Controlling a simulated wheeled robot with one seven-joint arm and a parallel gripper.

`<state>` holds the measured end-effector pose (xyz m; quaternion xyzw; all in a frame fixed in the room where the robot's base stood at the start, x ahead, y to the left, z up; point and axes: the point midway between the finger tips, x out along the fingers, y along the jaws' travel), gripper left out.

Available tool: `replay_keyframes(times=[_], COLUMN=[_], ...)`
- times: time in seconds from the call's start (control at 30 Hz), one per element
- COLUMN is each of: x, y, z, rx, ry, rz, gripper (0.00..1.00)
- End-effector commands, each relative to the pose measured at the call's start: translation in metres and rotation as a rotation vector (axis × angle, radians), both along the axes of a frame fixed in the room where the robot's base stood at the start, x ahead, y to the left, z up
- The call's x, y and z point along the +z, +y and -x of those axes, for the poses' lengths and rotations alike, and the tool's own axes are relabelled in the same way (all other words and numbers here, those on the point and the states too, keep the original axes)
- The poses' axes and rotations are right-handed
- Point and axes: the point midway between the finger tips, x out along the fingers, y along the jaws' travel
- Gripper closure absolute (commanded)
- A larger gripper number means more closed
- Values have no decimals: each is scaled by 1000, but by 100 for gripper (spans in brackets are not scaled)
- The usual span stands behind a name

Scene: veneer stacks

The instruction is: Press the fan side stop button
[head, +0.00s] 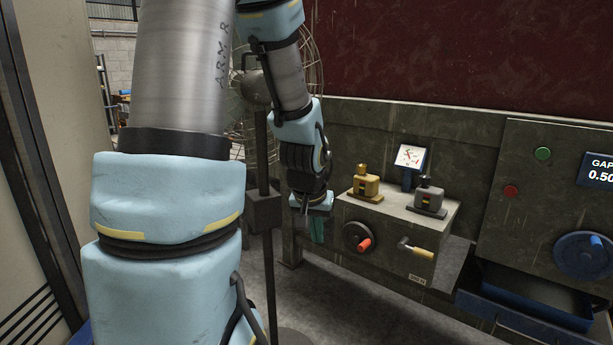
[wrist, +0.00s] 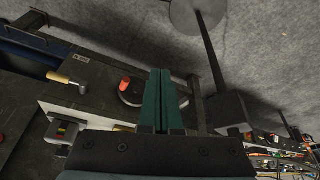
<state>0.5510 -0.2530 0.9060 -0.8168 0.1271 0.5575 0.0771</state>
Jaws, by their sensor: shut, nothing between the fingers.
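A red button (head: 510,191) sits on the dark panel (head: 487,240) at the right of the head view, below and left of a green button (head: 541,153). I cannot tell from the frames whether this red one is the fan side stop button. The fan (head: 313,65) stands behind my arm and is partly hidden by it. My gripper (head: 317,238) hangs between the fan pole and the machine box, well left of the red button. Its green fingers are together and empty in the wrist view (wrist: 160,75).
The machine box (head: 380,274) carries a brass block (head: 366,186), a dark block (head: 428,198), a gauge (head: 410,157), a red-handled wheel (head: 352,237) and a yellow-handled lever (head: 421,253). The fan pole (wrist: 209,50) and its grey box (wrist: 230,108) are close to my gripper.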

Motion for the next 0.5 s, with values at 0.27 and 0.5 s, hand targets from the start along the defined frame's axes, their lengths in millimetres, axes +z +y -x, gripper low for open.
replay_keyframes(times=[0.27,0.5], x=[31,31], y=[84,90], z=[81,92], rx=[178,197], ry=[201,232], rz=[-60,-58], gripper=[100,100])
